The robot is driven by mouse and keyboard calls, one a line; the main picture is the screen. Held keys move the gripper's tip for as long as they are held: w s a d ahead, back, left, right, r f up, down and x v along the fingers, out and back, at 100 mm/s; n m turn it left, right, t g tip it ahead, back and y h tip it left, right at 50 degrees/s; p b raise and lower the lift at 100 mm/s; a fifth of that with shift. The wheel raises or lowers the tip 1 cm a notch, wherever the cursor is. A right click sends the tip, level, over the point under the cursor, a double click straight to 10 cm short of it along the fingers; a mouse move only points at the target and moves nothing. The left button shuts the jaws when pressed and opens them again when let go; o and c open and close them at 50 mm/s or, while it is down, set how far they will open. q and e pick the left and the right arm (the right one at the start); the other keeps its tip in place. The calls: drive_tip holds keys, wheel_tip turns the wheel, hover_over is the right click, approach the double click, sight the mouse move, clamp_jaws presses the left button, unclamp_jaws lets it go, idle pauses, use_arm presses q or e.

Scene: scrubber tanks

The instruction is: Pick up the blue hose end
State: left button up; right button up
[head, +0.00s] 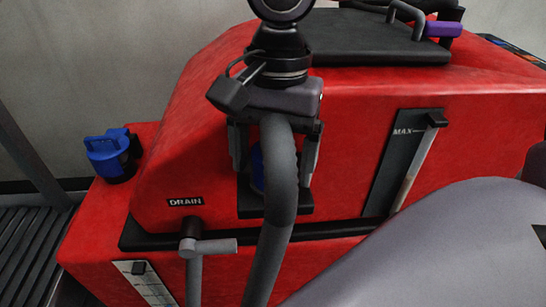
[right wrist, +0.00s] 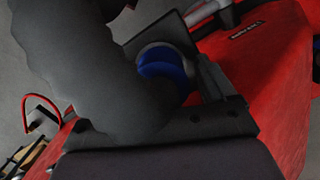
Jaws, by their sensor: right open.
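The blue hose end (head: 257,168) is at the dark holder plate (head: 297,206) on the front of the red tank, mostly hidden behind its thick grey hose (head: 280,190). My right gripper (head: 275,160) comes down from above, with one finger on each side of the hose end. The fingers are open; I cannot tell whether either touches it. In the right wrist view the blue end (right wrist: 165,66) shows beyond the grey hose (right wrist: 85,70), which fills much of the left side. My left gripper is not in view.
A blue cap (head: 110,155) sits on the red body at the left. A grey T-handle (head: 207,246) stands below the DRAIN label (head: 186,202). A level gauge (head: 403,165) is right of the holder. A black lid (head: 375,38) with a purple-ended handle lies on top.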

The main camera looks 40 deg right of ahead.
sight(273, 150)
drive_tip(key=c, duration=1.2)
drive_tip(key=shift+r, duration=0.1)
wheel_tip(273, 150, up, 23)
drive_tip(key=p, duration=0.6)
